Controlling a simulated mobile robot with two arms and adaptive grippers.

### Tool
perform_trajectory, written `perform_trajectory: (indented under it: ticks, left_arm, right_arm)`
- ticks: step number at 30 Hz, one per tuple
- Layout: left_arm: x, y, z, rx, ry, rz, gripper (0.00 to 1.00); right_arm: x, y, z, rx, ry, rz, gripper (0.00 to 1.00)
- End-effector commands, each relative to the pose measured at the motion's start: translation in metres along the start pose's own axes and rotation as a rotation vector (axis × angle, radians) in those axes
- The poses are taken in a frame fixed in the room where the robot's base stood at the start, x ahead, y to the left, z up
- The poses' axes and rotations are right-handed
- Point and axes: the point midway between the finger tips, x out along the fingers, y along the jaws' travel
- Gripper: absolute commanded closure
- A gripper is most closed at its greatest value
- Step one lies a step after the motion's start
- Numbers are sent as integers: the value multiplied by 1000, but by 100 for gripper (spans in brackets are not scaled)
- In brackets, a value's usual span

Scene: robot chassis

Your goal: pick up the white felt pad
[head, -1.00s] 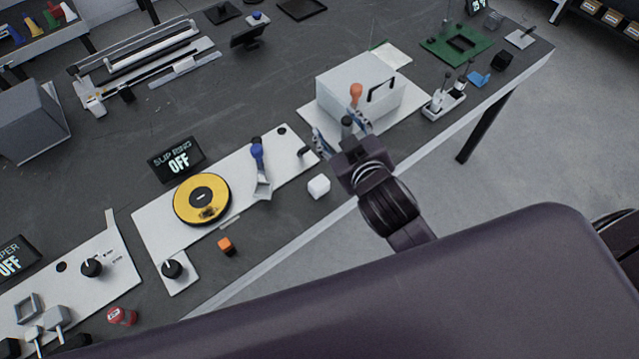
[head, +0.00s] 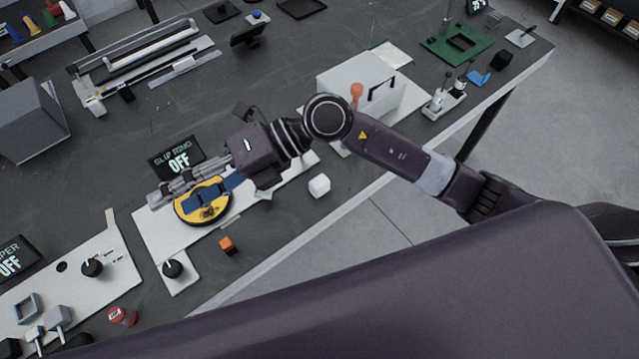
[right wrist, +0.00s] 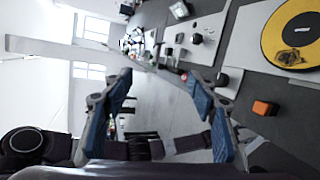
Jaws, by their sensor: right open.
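A small white block-like piece (head: 319,186) lies on the dark bench near its front edge. It is the nearest match to the white felt pad, but I cannot tell its material. My right gripper (head: 178,195) is over the yellow disc (head: 187,216), left of the white piece and well apart from it. In the right wrist view its two blue-padded fingers (right wrist: 158,80) are spread with nothing between them. The white piece does not show clearly in that view. My left gripper is not in view.
The slip ring panel (head: 150,235) lies under my right gripper, with its OFF display (head: 177,158) behind. An orange cube (head: 226,245) sits near the front edge; it also shows in the wrist view (right wrist: 263,108). A white box (head: 340,85) stands behind my arm.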

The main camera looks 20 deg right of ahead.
Motion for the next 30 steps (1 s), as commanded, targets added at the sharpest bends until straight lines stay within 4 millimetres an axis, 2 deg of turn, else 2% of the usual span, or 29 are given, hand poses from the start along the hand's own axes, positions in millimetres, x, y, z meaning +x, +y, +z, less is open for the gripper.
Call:
perform_trajectory:
  ticks: [1, 4, 6, 10, 12, 15, 18, 22, 30]
  left_arm:
    - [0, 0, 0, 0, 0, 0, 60]
    - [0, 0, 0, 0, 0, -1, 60]
    - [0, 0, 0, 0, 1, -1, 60]
    - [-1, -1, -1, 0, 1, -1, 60]
    - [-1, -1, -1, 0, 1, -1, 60]
    - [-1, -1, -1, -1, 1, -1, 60]
    - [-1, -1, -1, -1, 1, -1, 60]
    - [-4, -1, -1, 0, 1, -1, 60]
    - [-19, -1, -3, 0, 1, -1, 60]
  right_arm:
    - [-6, -29, -5, -34, 58, -126, 47]
    - [-31, -90, -13, -69, 161, -387, 47]
    - [-60, -129, -13, -78, 217, -575, 47]
    - [-125, -181, -6, -63, 279, -887, 47]
    - [-157, -197, -2, -47, 296, -1017, 47]
    - [-190, -209, 2, -23, 306, -1145, 47]
    - [-206, -215, 3, -9, 311, -1207, 47]
    - [-206, -225, 0, -2, 315, -1222, 47]
    - [-192, -251, -10, -3, 317, -1216, 47]
